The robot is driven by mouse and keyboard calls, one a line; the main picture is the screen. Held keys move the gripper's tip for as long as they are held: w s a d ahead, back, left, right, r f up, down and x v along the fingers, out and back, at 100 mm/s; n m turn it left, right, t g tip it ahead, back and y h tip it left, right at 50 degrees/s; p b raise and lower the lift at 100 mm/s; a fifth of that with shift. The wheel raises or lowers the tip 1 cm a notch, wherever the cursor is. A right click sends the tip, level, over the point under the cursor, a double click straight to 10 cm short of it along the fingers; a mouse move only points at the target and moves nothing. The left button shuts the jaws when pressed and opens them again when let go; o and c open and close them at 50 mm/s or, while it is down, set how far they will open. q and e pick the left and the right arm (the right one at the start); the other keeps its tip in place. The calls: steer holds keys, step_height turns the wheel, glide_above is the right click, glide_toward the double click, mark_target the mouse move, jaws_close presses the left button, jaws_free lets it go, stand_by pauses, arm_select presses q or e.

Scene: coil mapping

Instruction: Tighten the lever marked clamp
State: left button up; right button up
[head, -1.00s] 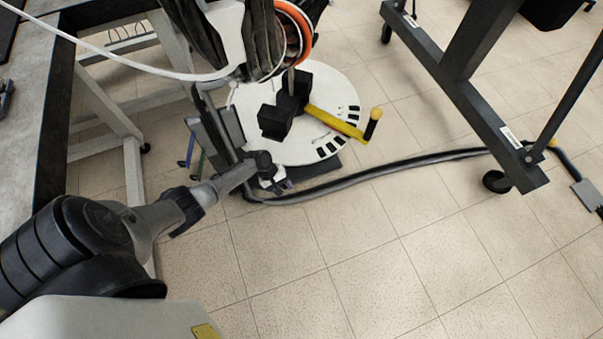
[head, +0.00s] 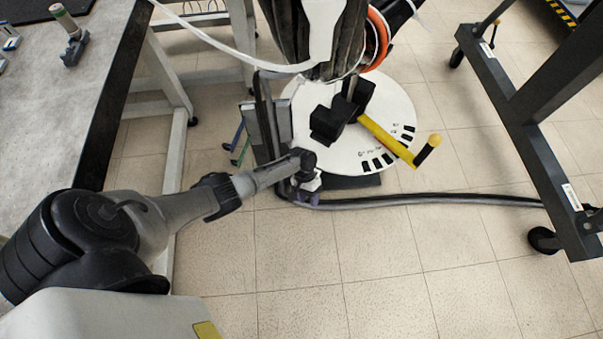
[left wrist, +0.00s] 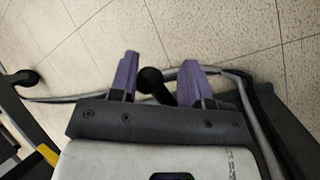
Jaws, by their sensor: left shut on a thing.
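My left gripper (head: 308,190) is low beside the round white disc, at the foot of a dark upright post (head: 266,115). In the left wrist view, its purple fingers (left wrist: 158,80) stand on both sides of a black ball-ended lever (left wrist: 150,80) and are shut on it. The lever is too small to make out in the head view. No clamp marking is readable on it. Blue and green handles (head: 239,143) stick out left of the post. My right gripper is not in view.
The white disc (head: 345,150) carries black blocks and a yellow crank (head: 385,137). A grey cable (head: 430,200) runs along the tiled floor to the right. A grey table (head: 70,110) stands at left, a dark wheeled frame (head: 530,125) at right. The front floor is clear.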

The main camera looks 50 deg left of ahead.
arm_select(q)
steer(key=shift+s+a+f, duration=0.15)
steer(key=shift+s+f, duration=0.05)
steer(key=shift+f, duration=0.1)
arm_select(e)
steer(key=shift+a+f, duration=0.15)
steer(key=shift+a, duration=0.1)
arm_select(q)
steer(key=o, duration=1.3)
steer(key=shift+w+r, duration=0.2)
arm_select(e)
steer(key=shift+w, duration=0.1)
arm_select(q)
steer(key=shift+r, duration=0.1)
steer(key=shift+r, duration=0.2)
steer(key=p+v, duration=0.5)
steer(key=v, duration=0.8)
steer(key=shift+p, duration=0.3)
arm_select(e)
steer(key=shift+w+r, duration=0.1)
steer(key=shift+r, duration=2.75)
arm_select(q)
steer(key=shift+w+a+r, duration=0.1)
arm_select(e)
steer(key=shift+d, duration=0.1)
